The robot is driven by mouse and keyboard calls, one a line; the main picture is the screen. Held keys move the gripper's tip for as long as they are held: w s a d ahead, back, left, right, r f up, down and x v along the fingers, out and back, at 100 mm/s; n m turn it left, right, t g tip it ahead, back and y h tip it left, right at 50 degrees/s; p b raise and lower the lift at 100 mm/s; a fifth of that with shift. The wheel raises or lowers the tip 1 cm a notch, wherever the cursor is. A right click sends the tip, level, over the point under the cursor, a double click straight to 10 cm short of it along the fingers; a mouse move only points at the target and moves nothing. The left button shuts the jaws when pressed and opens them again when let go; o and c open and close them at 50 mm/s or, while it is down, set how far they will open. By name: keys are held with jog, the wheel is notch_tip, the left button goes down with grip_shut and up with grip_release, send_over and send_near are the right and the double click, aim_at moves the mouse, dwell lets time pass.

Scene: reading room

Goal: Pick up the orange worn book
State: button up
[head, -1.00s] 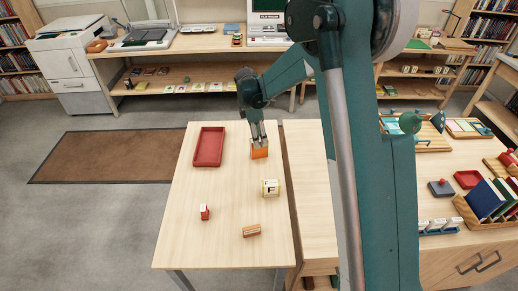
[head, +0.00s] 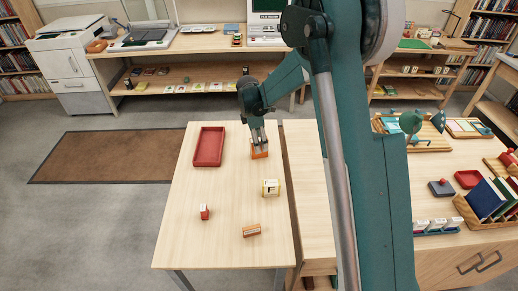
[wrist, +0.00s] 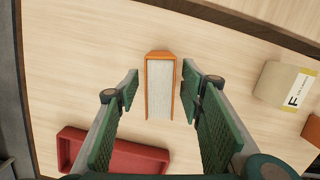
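The orange book (head: 260,154) stands on the light wooden table, right of the red tray. In the wrist view the book (wrist: 161,90) shows its pale page edges facing up between orange covers. My gripper (head: 258,146) is lowered over it from above. In the wrist view my gripper (wrist: 159,84) is open, with one green finger on each side of the book. A gap shows between each finger and the covers, so the fingers do not appear to touch it. In the head view the fingers hide part of the book.
The red tray (head: 196,148) lies to the left of the book. A cream block marked F (head: 271,188), a small red item (head: 204,212) and a small orange-brown block (head: 251,231) stand nearer the front. A dark gap separates this table from the cabinet (head: 308,210) on the right.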

jog(key=shift+w+d+f+b, duration=0.1)
jog(key=shift+d+f+b, duration=0.1)
jog(key=shift+f, duration=1.1)
jog(key=shift+d+f+b, duration=0.2)
jog(key=shift+f, duration=1.05)
jog(key=c, duration=1)
